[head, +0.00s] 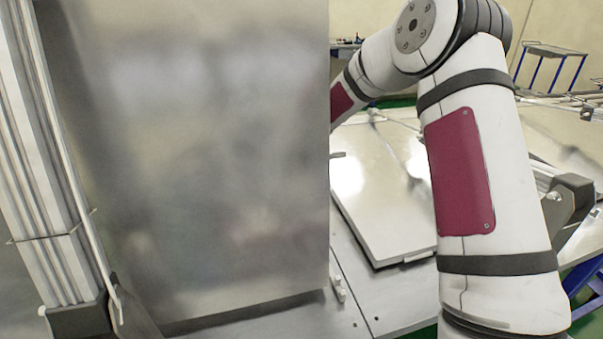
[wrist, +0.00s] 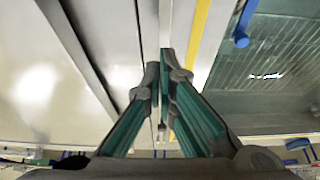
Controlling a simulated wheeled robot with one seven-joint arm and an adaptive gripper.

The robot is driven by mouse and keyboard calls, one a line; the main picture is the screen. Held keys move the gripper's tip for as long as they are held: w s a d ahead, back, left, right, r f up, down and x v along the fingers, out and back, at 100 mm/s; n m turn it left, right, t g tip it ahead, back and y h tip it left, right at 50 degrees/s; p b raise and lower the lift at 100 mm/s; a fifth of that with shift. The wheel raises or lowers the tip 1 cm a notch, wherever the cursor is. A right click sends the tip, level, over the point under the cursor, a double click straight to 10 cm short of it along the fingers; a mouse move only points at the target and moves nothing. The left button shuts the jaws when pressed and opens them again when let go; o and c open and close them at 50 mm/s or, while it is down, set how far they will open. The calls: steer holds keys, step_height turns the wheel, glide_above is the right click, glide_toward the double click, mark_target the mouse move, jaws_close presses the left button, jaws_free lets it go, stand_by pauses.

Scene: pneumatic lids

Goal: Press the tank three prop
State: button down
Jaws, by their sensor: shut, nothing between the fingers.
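My gripper (wrist: 165,66) shows in the wrist view with its two teal fingers shut and nothing held. Its tips lie over a narrow pale metal strip (wrist: 150,22); I cannot tell whether they touch. In the head view a large raised metal lid (head: 215,170) fills the left half. A thin rod (head: 62,150) runs beside it, along a pale profile column (head: 40,150). I cannot tell which prop belongs to tank three, as no label is readable. The gripper is hidden in the head view; only my arm shows.
A flat metal lid (head: 385,200) lies beyond my arm in the head view. A dark bracket (head: 568,200) stands right of the arm. In the wrist view a shiny panel (wrist: 40,80) is at left, a yellow strip (wrist: 200,30) and green-grey floor (wrist: 270,70) at right.

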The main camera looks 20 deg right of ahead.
steer(key=shift+r, duration=0.15)
steer(key=v, duration=1.1)
steer(key=shift+s+r, duration=0.2)
steer(key=shift+r, duration=0.15)
